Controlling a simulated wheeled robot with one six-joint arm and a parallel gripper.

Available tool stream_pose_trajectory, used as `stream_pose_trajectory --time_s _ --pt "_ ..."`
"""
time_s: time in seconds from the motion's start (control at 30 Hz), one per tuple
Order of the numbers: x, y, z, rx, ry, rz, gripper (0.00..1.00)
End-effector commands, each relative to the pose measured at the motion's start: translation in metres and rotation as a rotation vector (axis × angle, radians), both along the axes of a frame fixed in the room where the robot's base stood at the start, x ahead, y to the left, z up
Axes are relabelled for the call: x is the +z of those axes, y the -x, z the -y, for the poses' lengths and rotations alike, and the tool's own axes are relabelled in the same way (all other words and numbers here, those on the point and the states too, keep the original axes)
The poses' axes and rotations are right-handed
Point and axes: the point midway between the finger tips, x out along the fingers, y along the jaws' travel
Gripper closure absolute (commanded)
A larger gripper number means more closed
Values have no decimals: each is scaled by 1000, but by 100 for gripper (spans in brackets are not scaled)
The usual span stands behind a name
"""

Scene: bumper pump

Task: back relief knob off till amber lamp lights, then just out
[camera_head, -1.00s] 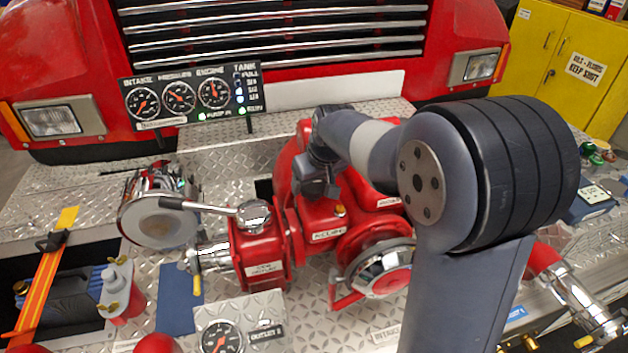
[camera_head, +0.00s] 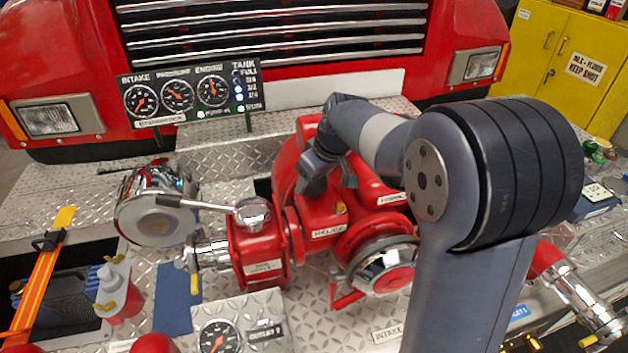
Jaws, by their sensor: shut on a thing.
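My gripper (camera_head: 318,178) is over the red pump (camera_head: 292,172), at its upper middle, just above the label reading RELIEF (camera_head: 328,232). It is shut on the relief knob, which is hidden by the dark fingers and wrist. A small amber dome (camera_head: 340,208) sits on the red housing just right of and below my gripper. I cannot tell for sure whether it is lit. The gauge panel (camera_head: 190,122) stands behind at left with intake, pressure and engine dials.
A chrome-capped port (camera_head: 385,268) is right of the relief label. A steel lever (camera_head: 198,205) and ball joint (camera_head: 253,213) stand at left. A lower gauge plate (camera_head: 235,306) is in front. My arm hides much of the right side.

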Motion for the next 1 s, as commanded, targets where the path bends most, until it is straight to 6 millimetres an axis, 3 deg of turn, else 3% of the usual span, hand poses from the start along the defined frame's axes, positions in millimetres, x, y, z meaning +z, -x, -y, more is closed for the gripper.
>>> stream_pose_trajectory --time_s 0.4,0.43,0.63,1.0 --pt "1 0 0 27 -2 1 62" --pt "1 0 0 27 -2 1 37" --pt "0 0 0 27 -1 0 20" --pt "7 1 2 27 -1 3 18"
